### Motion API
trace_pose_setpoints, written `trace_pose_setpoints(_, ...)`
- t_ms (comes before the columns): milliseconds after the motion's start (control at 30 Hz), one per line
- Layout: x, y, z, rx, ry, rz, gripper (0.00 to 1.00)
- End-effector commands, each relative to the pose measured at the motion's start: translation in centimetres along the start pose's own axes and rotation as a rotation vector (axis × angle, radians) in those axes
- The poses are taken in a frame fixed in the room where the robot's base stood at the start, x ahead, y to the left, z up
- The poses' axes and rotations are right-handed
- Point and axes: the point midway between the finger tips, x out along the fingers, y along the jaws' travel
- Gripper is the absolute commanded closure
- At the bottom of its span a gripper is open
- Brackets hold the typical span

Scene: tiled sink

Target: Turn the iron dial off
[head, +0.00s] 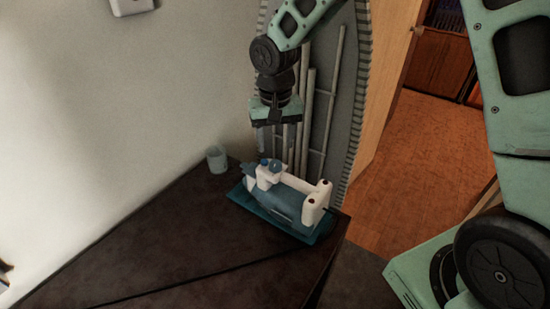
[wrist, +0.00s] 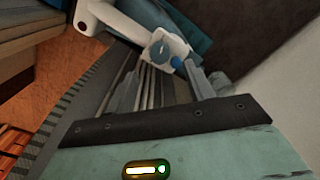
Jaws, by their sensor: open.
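A white and blue iron (head: 290,202) lies on a teal base (head: 250,206) near the corner of the dark counter. Its white body also shows at the top of the wrist view (wrist: 120,22). A round grey-blue dial (wrist: 160,50) sits on the white end of the iron, beside a small bright blue button (wrist: 175,62). In the head view the dial (head: 275,166) is small and its setting cannot be read. My gripper (head: 277,149) is open and empty, pointing down above that end. In the wrist view its fingers (wrist: 162,72) are apart, with the dial just beyond them.
A pale cup (head: 216,158) stands by the wall, left of the iron. A grey ironing board (head: 335,85) leans upright behind my gripper. The dark counter (head: 180,235) is clear at the front left. The floor at right is orange-brown.

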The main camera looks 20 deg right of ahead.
Motion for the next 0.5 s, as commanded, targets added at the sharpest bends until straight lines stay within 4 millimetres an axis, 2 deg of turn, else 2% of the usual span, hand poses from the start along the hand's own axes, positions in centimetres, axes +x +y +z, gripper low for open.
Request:
trace_pose_setpoints(33,1.2,0.0,0.1,-0.002,-0.005,0.001,0.47)
trace_pose_setpoints(200,4.1,0.0,0.1,-0.002,-0.003,0.000,0.47)
trace_pose_setpoints(333,5.5,0.0,0.0,-0.001,-0.002,0.000,0.47)
trace_pose_setpoints(500,6.3,0.0,0.0,-0.002,-0.001,0.000,0.47)
